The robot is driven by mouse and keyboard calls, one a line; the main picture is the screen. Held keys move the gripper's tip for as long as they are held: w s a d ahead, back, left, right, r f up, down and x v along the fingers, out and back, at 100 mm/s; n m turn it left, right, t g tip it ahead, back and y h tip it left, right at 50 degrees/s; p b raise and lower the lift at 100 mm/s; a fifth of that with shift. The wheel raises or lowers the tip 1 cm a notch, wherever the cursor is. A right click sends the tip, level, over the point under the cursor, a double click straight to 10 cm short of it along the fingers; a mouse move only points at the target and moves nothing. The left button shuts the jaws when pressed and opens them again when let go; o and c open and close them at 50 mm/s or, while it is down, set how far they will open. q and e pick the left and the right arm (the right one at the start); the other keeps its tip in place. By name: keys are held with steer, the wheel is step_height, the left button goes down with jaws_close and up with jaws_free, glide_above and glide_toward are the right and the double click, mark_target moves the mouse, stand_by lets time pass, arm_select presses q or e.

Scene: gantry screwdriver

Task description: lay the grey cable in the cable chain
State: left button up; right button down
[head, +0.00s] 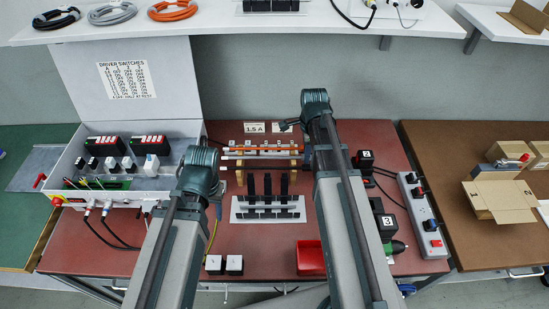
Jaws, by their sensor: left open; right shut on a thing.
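A coil of grey cable (112,13) lies on the white shelf, between a black coil and an orange coil. The gantry (262,158) stands at the middle back of the red table, with orange bars and a dark rail across it; I cannot clearly pick out the cable chain there. My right gripper (288,125) is at the gantry's upper right, by the white label. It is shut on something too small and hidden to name. My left gripper (217,207) is open, left of the gantry above the table, mostly hidden by its own wrist.
An open control box (62,165) with a lid stands at the left. A white plate with black uprights (240,208), white-topped blocks (234,264) and a red tray (310,258) lie in front of the gantry. A grey power strip (420,212) and a screwdriver are at the right.

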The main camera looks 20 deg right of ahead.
steer(key=shift+r+p, duration=2)
steer(key=shift+r, duration=0.15)
